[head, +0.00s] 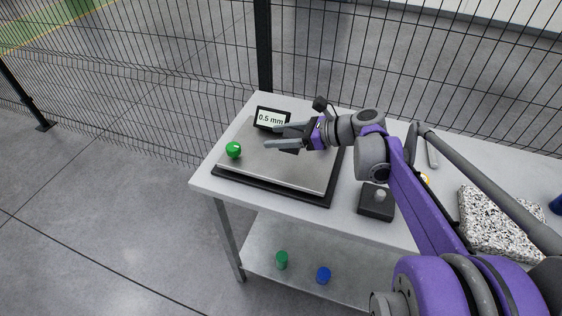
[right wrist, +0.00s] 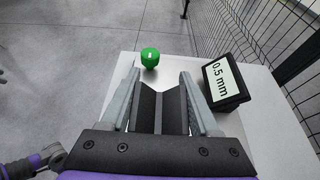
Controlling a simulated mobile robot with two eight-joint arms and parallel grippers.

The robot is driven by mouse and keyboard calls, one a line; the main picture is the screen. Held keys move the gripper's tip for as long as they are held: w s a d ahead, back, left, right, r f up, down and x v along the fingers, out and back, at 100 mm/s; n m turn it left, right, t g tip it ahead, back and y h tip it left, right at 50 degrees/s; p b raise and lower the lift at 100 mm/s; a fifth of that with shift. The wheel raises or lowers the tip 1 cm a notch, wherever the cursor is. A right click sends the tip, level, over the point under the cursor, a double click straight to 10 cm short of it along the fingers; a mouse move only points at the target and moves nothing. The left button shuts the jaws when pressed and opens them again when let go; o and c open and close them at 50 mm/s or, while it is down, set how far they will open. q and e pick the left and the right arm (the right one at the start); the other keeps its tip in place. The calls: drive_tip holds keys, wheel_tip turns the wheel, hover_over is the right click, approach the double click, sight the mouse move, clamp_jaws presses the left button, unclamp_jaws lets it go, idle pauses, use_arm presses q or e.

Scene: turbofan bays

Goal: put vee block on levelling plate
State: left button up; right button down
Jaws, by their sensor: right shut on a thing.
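The vee block (right wrist: 161,108) is dark grey with a V-shaped notch and sits between the fingers of my right gripper (right wrist: 159,76). In the head view my right gripper (head: 273,136) is shut on the vee block (head: 290,150), which is mostly hidden by the fingers. The levelling plate (head: 300,176) is a flat grey plate on a black base at the left end of the table. The gripper and block are over its middle to back part. I cannot tell whether the block touches the plate. My left gripper is not in view.
A green knob (head: 233,150) is at the plate's left side. A display reading 0.5 mm (head: 271,119) stands behind the plate. A dark box with a light knob (head: 377,201) and a speckled slab (head: 500,224) are to the right. A mesh fence (head: 180,70) runs behind the table.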

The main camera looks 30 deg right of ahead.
sight(280, 164)
wheel_tip(280, 164, down, 3)
drive_tip(key=shift+d, duration=0.1)
drive_tip(key=shift+f+b, duration=0.35)
drive_tip(key=shift+f, duration=1.9)
drive_tip(key=shift+c, duration=0.6)
unclamp_jaws()
drive_tip(key=shift+f, duration=0.15)
drive_tip(key=shift+r, duration=0.25)
drive_tip(key=v, duration=1.2)
drive_tip(key=shift+f, duration=0.1)
